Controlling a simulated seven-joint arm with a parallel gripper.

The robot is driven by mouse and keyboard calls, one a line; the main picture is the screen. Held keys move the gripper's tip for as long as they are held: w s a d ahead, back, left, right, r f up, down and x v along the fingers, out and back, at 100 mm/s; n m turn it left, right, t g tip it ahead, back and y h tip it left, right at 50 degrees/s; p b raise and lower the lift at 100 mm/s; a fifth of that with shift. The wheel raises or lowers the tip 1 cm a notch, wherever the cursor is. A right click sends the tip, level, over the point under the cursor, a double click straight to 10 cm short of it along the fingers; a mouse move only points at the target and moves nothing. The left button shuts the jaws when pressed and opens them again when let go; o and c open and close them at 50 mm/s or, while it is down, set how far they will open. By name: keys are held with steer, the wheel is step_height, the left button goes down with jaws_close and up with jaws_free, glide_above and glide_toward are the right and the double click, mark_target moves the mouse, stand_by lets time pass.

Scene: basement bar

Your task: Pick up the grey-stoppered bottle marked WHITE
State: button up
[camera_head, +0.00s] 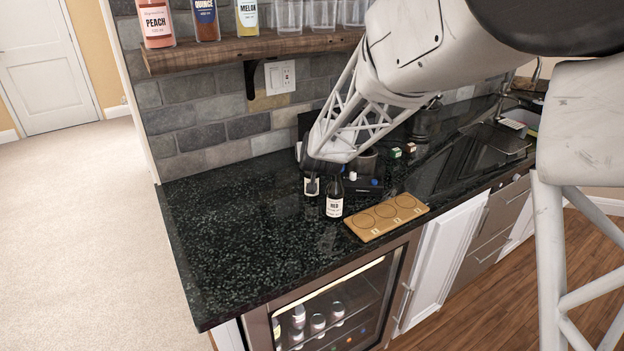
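Two dark bottles with pale labels stand on the black speckled counter (240,215) under the end of my arm. The front bottle (334,205) has a label that seems to read RED. The other bottle (311,187) is just left of and behind it; its label is too small to read and its top is hidden by my gripper (318,178). I cannot make out which bottle is marked WHITE, and no grey stopper shows clearly. My gripper points down at these bottles; its fingers are mostly hidden, so whether it is open or shut is unclear.
A dark item with a blue top (375,183) and small boxes (396,152) stand behind. A shelf (235,52) with bottles and glasses hangs above. The counter's left part is clear.

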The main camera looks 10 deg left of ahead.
steer(key=shift+c, duration=0.5)
jaws_close()
